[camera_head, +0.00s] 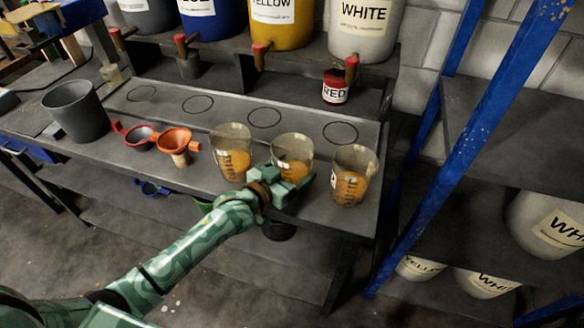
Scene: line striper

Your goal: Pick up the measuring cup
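Three clear measuring cups with orange contents stand in a row on the grey bench: a left one (232,148), a middle one (291,148) and a right one (354,172). Dark graduation marks show on the right one. My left gripper (291,181), green, is at the near side of the middle cup and overlaps its lower part. The fingertips are small and partly merge with the cup, so I cannot tell whether they are open or touching it. My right gripper is not in view.
Red and orange funnels (174,140) and a dark grey bucket (77,110) stand left of the cups. Paint containers with taps line the shelf behind, and a small red-labelled can (335,87) stands below. A blue rack post (470,150) rises on the right.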

